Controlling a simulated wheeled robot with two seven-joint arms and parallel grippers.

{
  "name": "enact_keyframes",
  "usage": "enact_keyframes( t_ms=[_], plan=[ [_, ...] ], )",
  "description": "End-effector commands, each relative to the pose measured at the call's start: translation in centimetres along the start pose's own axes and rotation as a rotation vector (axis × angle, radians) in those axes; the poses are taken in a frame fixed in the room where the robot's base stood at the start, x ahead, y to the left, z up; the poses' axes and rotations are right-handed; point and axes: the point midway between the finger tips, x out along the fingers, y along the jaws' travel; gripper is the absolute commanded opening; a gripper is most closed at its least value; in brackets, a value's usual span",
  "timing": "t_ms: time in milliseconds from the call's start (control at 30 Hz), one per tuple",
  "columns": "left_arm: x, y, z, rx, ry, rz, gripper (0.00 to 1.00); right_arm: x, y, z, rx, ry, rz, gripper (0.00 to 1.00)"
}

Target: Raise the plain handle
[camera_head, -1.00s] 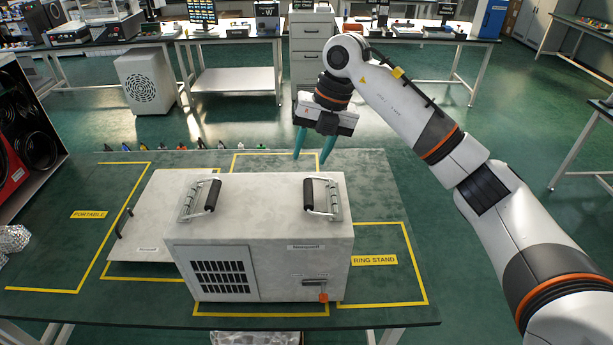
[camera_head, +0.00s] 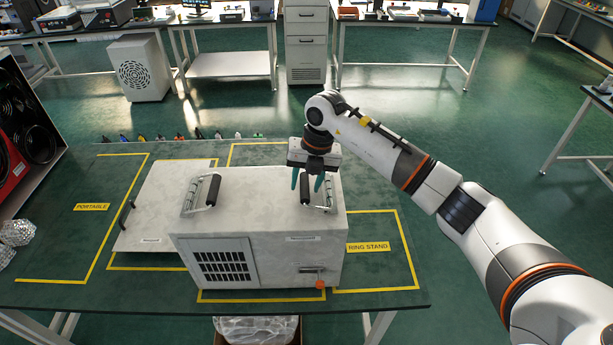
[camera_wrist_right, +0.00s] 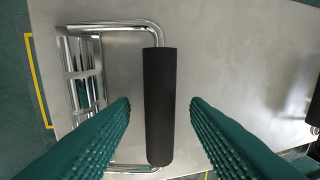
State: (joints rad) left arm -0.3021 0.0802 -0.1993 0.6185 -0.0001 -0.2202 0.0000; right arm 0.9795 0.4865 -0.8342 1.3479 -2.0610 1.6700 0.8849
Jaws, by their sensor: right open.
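A grey metal box (camera_head: 255,215) stands on the green table with two folding handles on top. Each has a black grip on a chrome frame. My right gripper (camera_head: 306,184) is open above the right handle (camera_head: 305,192). In the right wrist view the black grip (camera_wrist_right: 160,105) lies between my two teal fingers, with a gap on both sides. The left handle (camera_head: 213,190) is free; part of a handle shows at the right edge of the wrist view (camera_wrist_right: 316,100). I cannot tell which handle is the plain one. My left gripper is out of view.
Several small items line the back edge.

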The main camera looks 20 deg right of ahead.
Motion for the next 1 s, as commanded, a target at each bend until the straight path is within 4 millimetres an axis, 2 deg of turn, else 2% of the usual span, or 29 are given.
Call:
enact_keyframes(
  t_ms=[233,500,767,1000],
  plan=[
    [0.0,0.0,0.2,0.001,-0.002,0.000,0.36,0.1,0.0,0.0,0.000,0.000,0.000,0.42],
    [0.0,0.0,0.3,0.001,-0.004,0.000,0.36,0.1,0.0,0.0,0.000,0.000,0.000,0.00],
    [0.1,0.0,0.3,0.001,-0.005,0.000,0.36,0.1,0.1,0.0,0.000,0.001,-0.006,0.00],
    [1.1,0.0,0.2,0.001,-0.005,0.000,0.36,-0.1,0.4,-0.1,0.001,0.002,-0.073,0.00]
  ],
)
